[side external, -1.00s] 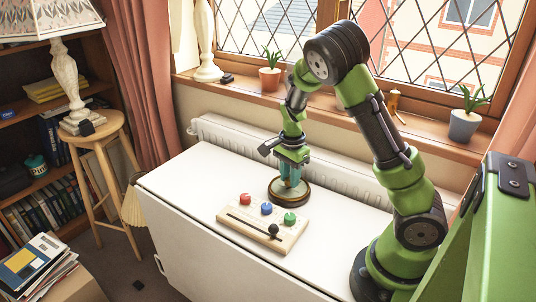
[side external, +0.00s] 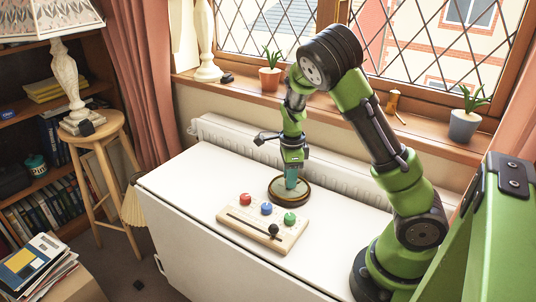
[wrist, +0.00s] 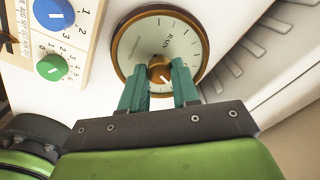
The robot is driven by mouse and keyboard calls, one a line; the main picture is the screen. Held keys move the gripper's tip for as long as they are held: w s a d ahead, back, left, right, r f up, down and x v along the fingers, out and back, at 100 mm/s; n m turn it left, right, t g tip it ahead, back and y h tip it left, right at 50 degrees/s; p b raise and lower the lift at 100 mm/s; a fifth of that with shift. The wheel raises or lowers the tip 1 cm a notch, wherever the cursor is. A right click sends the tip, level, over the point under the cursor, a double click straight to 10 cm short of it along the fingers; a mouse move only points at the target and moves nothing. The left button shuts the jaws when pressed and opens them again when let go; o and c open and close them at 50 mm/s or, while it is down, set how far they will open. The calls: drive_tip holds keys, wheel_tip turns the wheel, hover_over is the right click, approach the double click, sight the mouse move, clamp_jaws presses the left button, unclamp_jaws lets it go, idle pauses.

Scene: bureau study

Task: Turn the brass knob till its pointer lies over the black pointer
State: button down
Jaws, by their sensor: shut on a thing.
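The round dial, a barometer with a brown rim and pale face (wrist: 145,38), lies on the white table; in the side view its rim (side external: 273,196) shows around my fingers. The brass knob (wrist: 160,73) sits at the dial's middle, with a small pale mark on it. My gripper (wrist: 160,70) points down with its teal fingers on either side of the knob, shut on it. In the side view my gripper (side external: 291,186) hides the knob. I cannot make out the black pointer or the brass pointer clearly; the fingers cover part of the face.
A wooden board (side external: 247,235) with red, blue and green knobs and a black-knobbed slider lies beside the dial, close in front. The radiator (side external: 330,160) and window sill run behind the table. The table's left part (side external: 190,175) is clear.

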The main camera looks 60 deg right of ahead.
idle(0.4)
drive_tip(key=c, duration=0.8)
unclamp_jaws()
wheel_tip(320, 180, up, 17)
drive_tip(key=shift+f, duration=0.1)
